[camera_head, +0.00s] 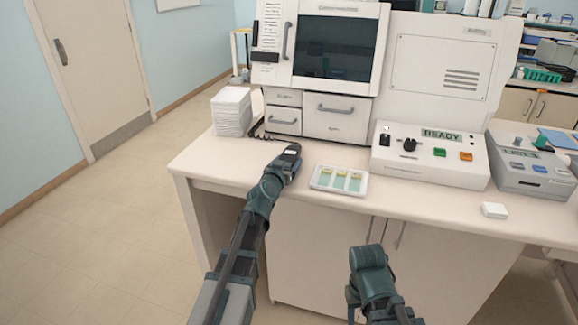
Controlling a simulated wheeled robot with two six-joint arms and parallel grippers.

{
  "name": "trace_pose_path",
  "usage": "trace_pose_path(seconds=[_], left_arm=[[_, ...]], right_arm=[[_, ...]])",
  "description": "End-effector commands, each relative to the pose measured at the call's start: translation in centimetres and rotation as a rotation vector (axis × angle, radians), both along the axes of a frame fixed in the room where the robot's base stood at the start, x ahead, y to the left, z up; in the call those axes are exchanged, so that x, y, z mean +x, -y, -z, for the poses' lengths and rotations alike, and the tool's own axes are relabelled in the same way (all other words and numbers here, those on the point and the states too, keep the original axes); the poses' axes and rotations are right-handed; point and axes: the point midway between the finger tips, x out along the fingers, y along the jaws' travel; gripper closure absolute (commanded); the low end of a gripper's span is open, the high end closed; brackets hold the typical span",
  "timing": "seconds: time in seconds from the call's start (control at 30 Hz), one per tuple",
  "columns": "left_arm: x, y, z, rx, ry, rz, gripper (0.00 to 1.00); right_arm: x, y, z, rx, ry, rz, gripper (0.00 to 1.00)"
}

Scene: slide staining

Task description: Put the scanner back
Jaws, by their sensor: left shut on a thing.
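My left gripper (291,152) is low over the front left of the white bench, in front of the stainer's drawers. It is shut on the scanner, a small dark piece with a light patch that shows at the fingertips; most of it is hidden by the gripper. A dark coiled cord (257,131) runs along the bench from beside the stainer toward the gripper. I cannot tell whether the scanner touches the bench.
The large white stainer (385,20) stands behind. A stack of white trays (231,112) is on the left. A white tray (339,190) with several slides lies right of the gripper. A control box reading READY (432,160) and a grey device (535,175) stand farther right.

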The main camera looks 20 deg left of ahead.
Motion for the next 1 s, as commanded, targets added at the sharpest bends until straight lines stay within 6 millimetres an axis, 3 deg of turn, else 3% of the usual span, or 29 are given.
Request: trace_pose_path(seconds=[0.23, 0.27, 0.4, 0.73, 1.0], left_arm=[[0.0, 0.0, 0.4, 0.000, 0.001, -0.001, 0.95], [0.0, 0.0, 0.3, 0.000, 0.000, 0.000, 0.24], [0.0, 0.0, 0.2, 0.000, 0.000, 0.000, 0.00], [-0.1, 0.0, -0.4, 0.000, 0.000, 0.000, 0.00], [-5.7, -0.1, -1.1, -0.001, 0.001, -0.001, 0.00]], right_arm=[[0.0, 0.0, 0.4, 0.000, 0.000, 0.000, 0.50], [0.0, 0.0, 0.3, 0.000, 0.000, 0.000, 0.50], [0.0, 0.0, 0.2, 0.000, 0.000, 0.000, 0.50], [0.0, 0.0, -0.4, 0.000, 0.000, 0.000, 0.50], [0.0, 0.0, -1.0, 0.000, 0.000, 0.000, 0.50]])
